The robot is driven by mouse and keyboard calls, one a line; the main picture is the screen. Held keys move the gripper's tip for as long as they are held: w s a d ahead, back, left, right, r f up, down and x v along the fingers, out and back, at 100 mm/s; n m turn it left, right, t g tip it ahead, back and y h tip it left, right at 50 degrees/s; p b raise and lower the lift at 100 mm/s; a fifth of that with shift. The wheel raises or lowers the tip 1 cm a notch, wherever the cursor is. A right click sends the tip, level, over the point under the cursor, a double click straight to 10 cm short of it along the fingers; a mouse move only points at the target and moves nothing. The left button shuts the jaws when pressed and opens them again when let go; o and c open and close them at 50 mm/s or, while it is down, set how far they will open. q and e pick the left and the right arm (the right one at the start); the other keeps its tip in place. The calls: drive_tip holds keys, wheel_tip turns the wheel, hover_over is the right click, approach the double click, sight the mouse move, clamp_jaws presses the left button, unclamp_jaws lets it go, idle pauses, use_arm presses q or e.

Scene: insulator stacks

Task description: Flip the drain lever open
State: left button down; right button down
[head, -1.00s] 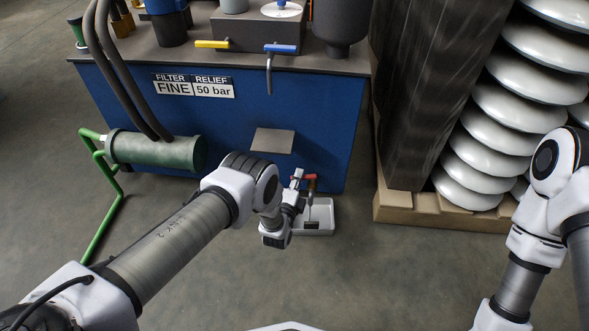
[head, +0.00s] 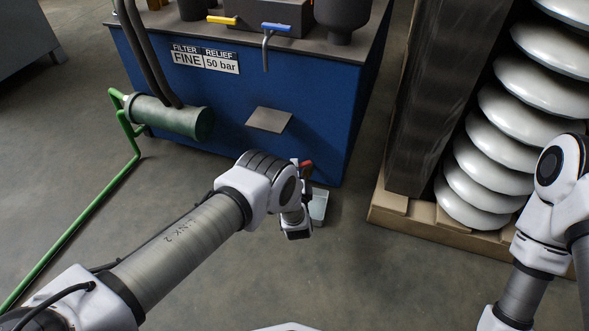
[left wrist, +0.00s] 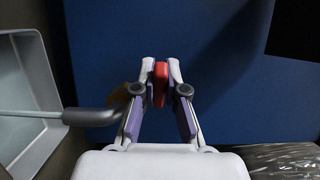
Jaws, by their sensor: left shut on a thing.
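The red drain lever (head: 307,164) sits low at the blue cabinet's front right corner. It also shows in the left wrist view (left wrist: 160,83), between my fingertips. My left gripper (head: 301,169) is shut on it, with a finger on each side; the fingertips show closely in the left wrist view (left wrist: 161,76). The grey drain spout (left wrist: 92,116) lies beside the fingers. A thin pale line runs from its end into the drip tray; I cannot tell whether it is liquid. The valve body is mostly hidden. My right gripper is out of view.
The pale drip tray (head: 319,206) stands on the floor by the cabinet (head: 310,120). A small shelf plate (head: 269,120) juts out above the lever. The floor in front is open.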

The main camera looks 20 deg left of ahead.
use_arm(q)
drive_tip(key=c, duration=1.2)
unclamp_jaws()
drive_tip(key=v, duration=1.2)
